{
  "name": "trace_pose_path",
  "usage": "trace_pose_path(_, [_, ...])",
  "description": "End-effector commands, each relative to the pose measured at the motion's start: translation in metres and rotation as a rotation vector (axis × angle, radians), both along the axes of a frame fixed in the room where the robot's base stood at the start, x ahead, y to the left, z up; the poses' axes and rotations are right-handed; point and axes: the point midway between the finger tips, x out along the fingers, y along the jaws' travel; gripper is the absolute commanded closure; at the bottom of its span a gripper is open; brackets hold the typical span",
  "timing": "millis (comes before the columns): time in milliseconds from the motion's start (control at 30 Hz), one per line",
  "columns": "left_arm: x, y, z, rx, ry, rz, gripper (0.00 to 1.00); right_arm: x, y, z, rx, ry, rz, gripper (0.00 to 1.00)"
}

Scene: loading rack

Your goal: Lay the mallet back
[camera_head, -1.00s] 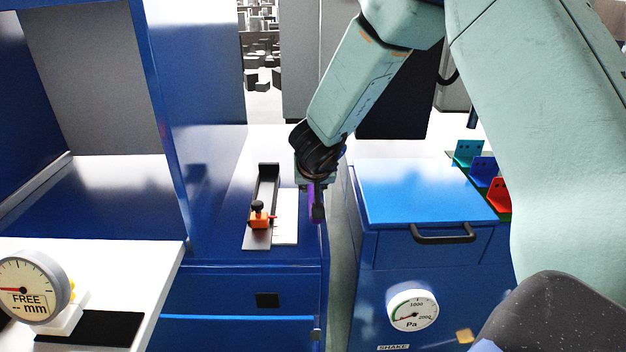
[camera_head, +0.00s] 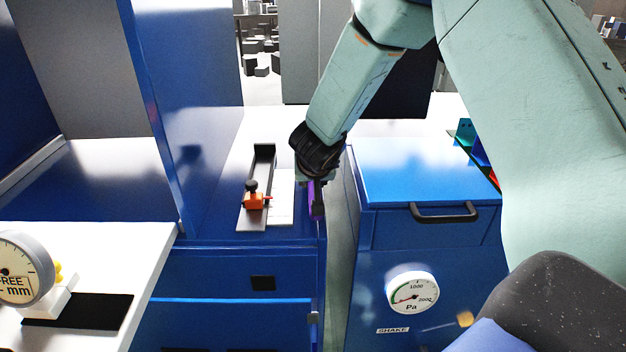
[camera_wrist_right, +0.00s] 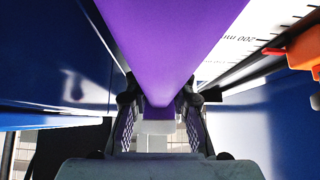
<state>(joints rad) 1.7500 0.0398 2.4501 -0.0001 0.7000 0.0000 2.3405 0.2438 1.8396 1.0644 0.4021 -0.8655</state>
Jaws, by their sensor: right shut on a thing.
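A purple bar, apparently the mallet's handle (camera_wrist_right: 170,45), runs between the fingers of my right gripper (camera_wrist_right: 157,112) in the right wrist view. The gripper is shut on it. In the head view my right gripper (camera_head: 316,180) points down at the right edge of the blue cabinet top. A small strip of the purple mallet (camera_head: 311,193) shows below the wrist, beside a dark part that I cannot identify. The mallet's head cannot be made out. My left gripper is not in view.
A black rail with an orange clamp (camera_head: 254,201) and a white scale plate (camera_head: 281,197) lie just left of the gripper. A narrow gap separates this cabinet from a blue box with a black handle (camera_head: 443,214). A tall blue panel (camera_head: 195,110) stands left.

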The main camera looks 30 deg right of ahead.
Motion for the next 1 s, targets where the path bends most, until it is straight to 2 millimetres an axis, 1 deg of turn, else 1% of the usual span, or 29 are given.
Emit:
trace_pose_path(167, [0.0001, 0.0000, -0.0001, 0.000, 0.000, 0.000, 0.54, 0.0009, -0.0002, 0.0008, -0.001, -0.003, 0.000, 1.00])
trace_pose_path(567, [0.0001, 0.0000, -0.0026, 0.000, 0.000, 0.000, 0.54, 0.0010, -0.0002, -0.0056, -0.002, -0.003, 0.000, 1.00])
trace_pose_path(600, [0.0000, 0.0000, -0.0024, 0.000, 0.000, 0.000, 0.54, 0.0010, -0.0002, -0.0051, -0.002, -0.003, 0.000, 0.75])
trace_pose_path(867, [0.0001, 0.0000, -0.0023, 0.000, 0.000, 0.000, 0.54, 0.0005, 0.0001, -0.0057, -0.001, -0.002, 0.000, 0.53])
trace_pose_path(900, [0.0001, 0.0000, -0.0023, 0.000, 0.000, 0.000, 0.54, 0.0004, 0.0000, -0.0058, 0.000, -0.001, 0.000, 0.51])
trace_pose_path(1000, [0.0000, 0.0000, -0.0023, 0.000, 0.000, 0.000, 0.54, 0.0003, 0.0001, -0.0061, 0.000, -0.001, 0.000, 0.51])
